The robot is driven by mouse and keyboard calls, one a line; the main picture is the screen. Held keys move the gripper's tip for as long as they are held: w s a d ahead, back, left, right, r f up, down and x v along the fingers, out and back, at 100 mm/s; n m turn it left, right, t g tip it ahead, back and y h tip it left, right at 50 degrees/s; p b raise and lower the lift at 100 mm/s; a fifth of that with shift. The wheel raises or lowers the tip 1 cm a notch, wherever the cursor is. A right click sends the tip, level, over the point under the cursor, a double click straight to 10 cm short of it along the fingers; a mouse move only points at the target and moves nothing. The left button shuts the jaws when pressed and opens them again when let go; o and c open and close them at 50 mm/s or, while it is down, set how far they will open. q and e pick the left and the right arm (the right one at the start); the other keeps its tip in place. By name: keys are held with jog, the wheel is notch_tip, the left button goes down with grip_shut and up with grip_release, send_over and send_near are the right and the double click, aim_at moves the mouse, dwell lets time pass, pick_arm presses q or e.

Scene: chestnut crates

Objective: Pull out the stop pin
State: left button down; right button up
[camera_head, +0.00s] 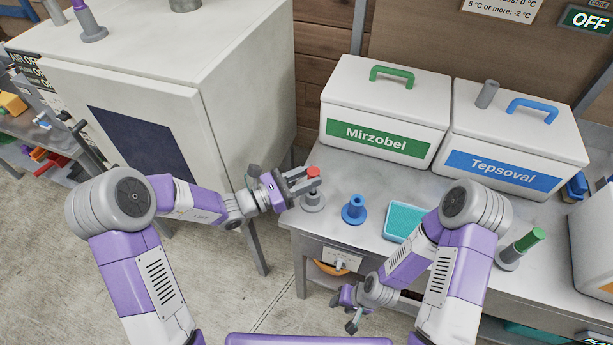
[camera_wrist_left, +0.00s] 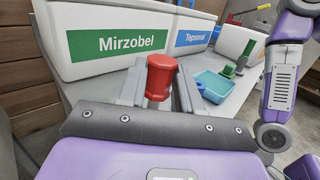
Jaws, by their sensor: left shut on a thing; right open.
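My left gripper (camera_head: 308,180) is shut on a red-topped piece (camera_head: 313,172), just above a round grey holder (camera_head: 313,202) at the table's left front corner. In the left wrist view the red top (camera_wrist_left: 160,75) stands upright between the fingers. I cannot tell whether the piece is still in the holder, because the fingers hide part of it. I cannot say for sure which thing is the stop pin. A small pale bracket with metal parts (camera_head: 341,258) sits on the table's front. My right gripper (camera_head: 350,312) is open, low in front of the table.
A blue holder (camera_head: 354,209) and a teal tray (camera_head: 404,221) are on the table (camera_head: 340,165). Behind stand the Mirzobel crate (camera_head: 385,107) and the Tepsoval crate (camera_head: 515,137). A green-topped piece (camera_head: 530,239) stands at right. A white cabinet (camera_head: 235,100) is at left.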

pick_arm(q)
jog(key=shift+f+b, duration=1.8)
jog(key=shift+f, duration=0.6)
jog(key=c, duration=0.7)
grip_release()
jog(key=p+v, duration=0.1)
jog(key=v, duration=0.6)
jog(key=shift+s+a, duration=0.2)
jog(key=shift+a, duration=0.05)
